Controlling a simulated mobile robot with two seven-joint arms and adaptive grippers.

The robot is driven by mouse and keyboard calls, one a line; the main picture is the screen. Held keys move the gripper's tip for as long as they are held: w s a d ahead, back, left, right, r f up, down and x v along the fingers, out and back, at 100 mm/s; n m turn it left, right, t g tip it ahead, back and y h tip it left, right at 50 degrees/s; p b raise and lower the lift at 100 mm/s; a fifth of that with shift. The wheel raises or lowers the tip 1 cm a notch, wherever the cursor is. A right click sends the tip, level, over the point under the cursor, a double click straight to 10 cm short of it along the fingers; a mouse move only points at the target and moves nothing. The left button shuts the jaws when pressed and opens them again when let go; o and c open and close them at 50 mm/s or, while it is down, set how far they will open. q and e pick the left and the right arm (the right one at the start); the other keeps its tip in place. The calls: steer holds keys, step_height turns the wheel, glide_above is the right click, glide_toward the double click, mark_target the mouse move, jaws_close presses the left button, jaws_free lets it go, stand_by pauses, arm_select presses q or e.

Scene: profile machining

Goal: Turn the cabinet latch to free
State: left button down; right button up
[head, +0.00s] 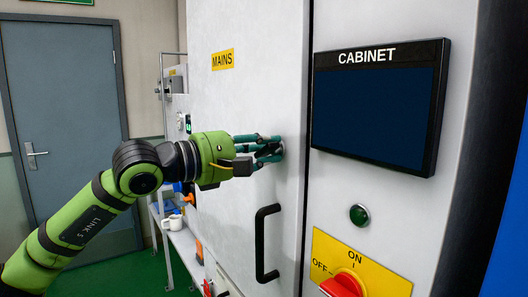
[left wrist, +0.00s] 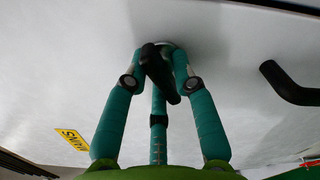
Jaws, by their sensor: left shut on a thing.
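The cabinet latch (left wrist: 160,72) is a small black lever on a round metal base on the white cabinet door (head: 240,110). In the left wrist view the lever is tilted, its free end pointing down and slightly right. My left gripper (head: 273,148) is at the door's right side, its teal fingers around the latch. In the left wrist view my left gripper (left wrist: 160,75) is shut on the lever, with fingers on both sides of it. In the head view the fingers mostly hide the latch. My right gripper is not in view.
A black door handle (head: 264,243) stands out just below the latch; it also shows in the left wrist view (left wrist: 287,85). Right of the door are a dark CABINET screen (head: 375,105), a green lamp (head: 359,214) and a red rotary switch (head: 344,284) on a yellow plate.

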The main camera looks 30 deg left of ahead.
mark_target(261, 148)
arm_select(q)
steer(key=m, duration=0.6)
steer(key=shift+s+r, duration=0.1)
steer(key=shift+r, duration=0.3)
steer(key=shift+m, duration=0.3)
steer(key=c, duration=1.1)
jaws_free()
steer(key=shift+f, duration=0.1)
steer(key=shift+f, duration=0.15)
steer(key=shift+s+a+f, duration=0.1)
steer(key=shift+s+a, duration=0.15)
steer(key=shift+s, duration=0.15)
steer(key=shift+d+v, duration=0.2)
steer(key=shift+v, duration=0.85)
steer(key=v, duration=0.9)
steer(key=shift+r, duration=0.2)
